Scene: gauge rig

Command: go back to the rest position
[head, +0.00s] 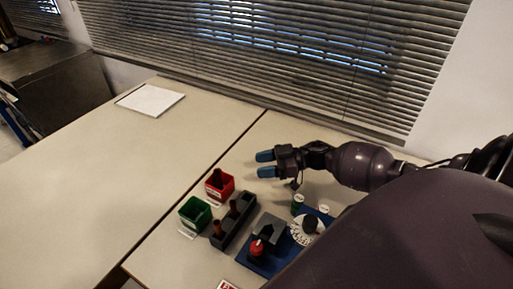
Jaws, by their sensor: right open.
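My right gripper (265,164) is open and empty, with two blue fingertips pointing left, above the table's back part. My right arm reaches in from the right and covers the lower right of the view. Below the gripper stands the gauge rig on a blue base (283,264), with a grey block (269,228), a red knob (257,248) and a white dial with a black knob (309,226). The rig's right part is hidden behind my arm. My left gripper is not in view.
A red bin (220,186) holding a dark part, a green bin (195,213) and a black rack (235,224) with brown pegs stand left of the rig. A white pad (150,99) lies at the far left. The left table (90,190) is mostly clear. Window blinds (290,50) rise behind.

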